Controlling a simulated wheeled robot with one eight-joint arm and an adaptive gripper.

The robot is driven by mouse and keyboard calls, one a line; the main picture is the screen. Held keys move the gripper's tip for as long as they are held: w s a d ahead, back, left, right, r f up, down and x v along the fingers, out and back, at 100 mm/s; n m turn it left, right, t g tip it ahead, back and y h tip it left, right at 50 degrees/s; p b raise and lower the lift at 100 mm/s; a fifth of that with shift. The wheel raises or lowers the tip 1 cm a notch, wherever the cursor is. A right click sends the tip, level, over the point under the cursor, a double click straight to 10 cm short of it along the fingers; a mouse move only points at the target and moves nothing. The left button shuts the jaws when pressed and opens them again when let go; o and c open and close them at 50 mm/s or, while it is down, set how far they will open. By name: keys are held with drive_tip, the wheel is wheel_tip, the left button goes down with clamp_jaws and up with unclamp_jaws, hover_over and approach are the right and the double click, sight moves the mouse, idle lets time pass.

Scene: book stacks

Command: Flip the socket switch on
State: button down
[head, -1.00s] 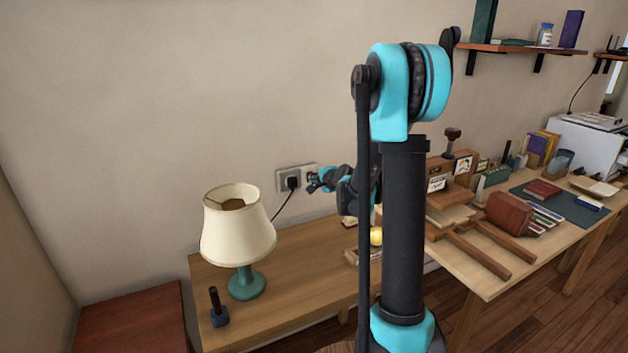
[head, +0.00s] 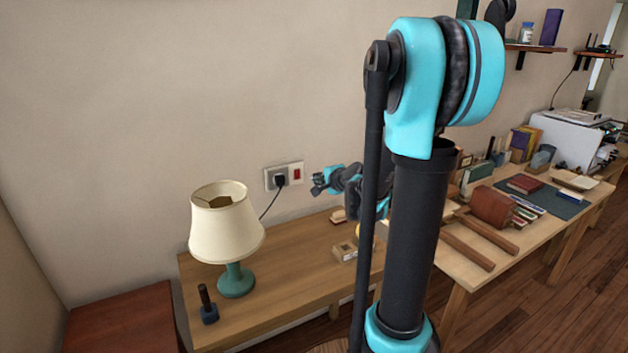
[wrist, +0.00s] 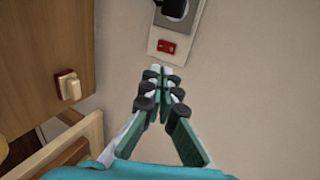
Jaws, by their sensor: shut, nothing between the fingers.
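The socket plate (head: 269,180) is on the wall behind the wooden table. A black plug (head: 280,178) sits in its left part, and a red rocker switch (head: 297,174) is on its right part. My gripper (head: 316,185) is shut and empty, to the right of the plate and slightly below the switch. In the wrist view, the closed fingertips (wrist: 155,72) point toward the red switch (wrist: 167,47), with a visible gap between. The plug (wrist: 175,8) is cut by the top edge. I cannot tell which way the rocker is tilted.
A lamp (head: 228,225) with a cream shade stands on the wooden table (head: 285,260) below the socket, its cord running to the plug. A longer, cluttered table (head: 460,275) is at right. The wall around the socket is bare.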

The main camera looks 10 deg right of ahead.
drive_tip(key=shift+s, duration=0.1)
idle(0.3)
drive_tip(key=shift+s+d+f, duration=0.15)
drive_tip(key=shift+s+f, duration=0.15)
drive_tip(key=shift+f, duration=0.3)
approach(298, 179)
drive_tip(key=x, duration=0.5)
drive_tip(key=shift+w+a+f, duration=0.25)
drive_tip(key=shift+w, duration=0.4)
